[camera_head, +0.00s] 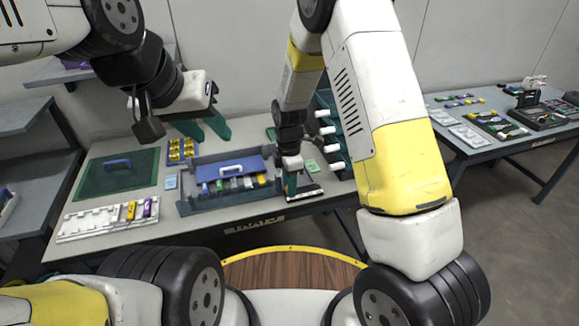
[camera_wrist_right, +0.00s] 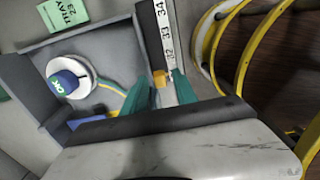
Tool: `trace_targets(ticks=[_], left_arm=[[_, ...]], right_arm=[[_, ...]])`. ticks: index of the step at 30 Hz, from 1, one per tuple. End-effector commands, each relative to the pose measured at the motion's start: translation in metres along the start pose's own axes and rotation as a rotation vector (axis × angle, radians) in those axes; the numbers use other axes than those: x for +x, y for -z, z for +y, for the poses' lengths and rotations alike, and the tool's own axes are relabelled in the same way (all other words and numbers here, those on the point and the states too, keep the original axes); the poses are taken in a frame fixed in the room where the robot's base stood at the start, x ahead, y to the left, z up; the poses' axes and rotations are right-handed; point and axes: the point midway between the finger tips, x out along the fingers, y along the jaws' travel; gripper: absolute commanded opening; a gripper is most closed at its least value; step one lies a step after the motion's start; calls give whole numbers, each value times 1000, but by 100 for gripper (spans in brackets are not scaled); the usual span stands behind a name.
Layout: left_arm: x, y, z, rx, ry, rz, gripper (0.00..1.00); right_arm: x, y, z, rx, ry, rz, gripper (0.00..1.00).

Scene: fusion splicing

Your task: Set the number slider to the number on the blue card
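The number slider (camera_head: 305,193) is a white scale strip on a dark base at the table's front edge. In the right wrist view its scale (camera_wrist_right: 165,35) shows 34, 33 and 32, with an orange knob (camera_wrist_right: 160,78) near 32. My right gripper (camera_head: 290,184) is down at the slider. In the wrist view its green fingertips (camera_wrist_right: 163,80) stand on both sides of the knob; whether they press on it is unclear. A small light-blue card (camera_head: 171,182) lies left of the grey tray, its print too small to read. My left gripper (camera_head: 205,130) is open and empty above the table's back.
A grey tray (camera_head: 190,208) with a blue handled lid and several coloured items stands left of the slider. A green card (camera_wrist_right: 62,14) reads TRAY 23. A white rack (camera_head: 85,224), green mat (camera_head: 90,185) and spool rack (camera_head: 345,172) stand nearby.

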Motion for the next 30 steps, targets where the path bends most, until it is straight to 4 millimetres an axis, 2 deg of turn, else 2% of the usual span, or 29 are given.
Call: trace_targets(ticks=[1, 4, 5, 30], left_arm=[[0, 0, 0, 0, 0, 0, 36], [0, 0, 0, 0, 0, 0, 36], [0, 0, 0, 0, 0, 0, 36], [0, 0, 0, 0, 0, 0, 36]], right_arm=[[0, 0, 0, 0, 0, 0, 22], [0, 0, 0, 0, 0, 0, 3], [0, 0, 0, 0, 0, 0, 0], [-1, 0, 0, 0, -1, 0, 0]])
